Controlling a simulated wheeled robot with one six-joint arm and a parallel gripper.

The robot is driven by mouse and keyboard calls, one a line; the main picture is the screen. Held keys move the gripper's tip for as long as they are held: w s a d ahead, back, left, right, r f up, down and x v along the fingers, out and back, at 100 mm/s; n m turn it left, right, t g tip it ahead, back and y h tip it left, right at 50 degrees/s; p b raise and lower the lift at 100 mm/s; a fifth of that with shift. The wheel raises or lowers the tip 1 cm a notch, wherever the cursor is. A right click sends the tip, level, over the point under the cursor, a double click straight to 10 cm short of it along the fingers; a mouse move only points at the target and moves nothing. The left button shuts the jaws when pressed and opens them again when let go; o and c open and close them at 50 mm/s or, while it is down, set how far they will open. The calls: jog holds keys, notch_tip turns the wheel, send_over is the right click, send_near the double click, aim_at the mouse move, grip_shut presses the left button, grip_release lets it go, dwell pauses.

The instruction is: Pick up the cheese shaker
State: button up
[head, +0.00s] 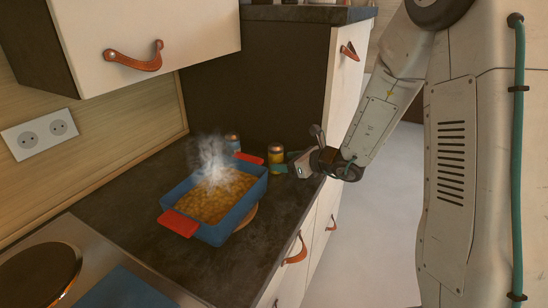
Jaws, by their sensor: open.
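Two small shaker-like containers stand on the dark counter behind the baking dish. The other container (232,141), with a blue-grey top, is further left and partly hidden by steam and the dish. I cannot tell from their labels which is the cheese shaker. My gripper (307,152) is open and empty, just right of the yellowish container and apart from it, at the counter's right edge.
A blue baking dish (254,192) with red handles holds steaming food on a round wooden board (247,218). A stove (38,262) is at the front left. A wall cabinet (150,30) hangs above left. A tall cabinet (343,75) stands behind the counter (120,205).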

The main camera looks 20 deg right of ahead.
aim_at(282, 161)
jog(key=x, duration=0.4)
jog(key=shift+w+f, duration=0.2)
jog(key=shift+w, duration=0.1)
jog(key=c, duration=1.1)
jog(key=shift+r, duration=0.15)
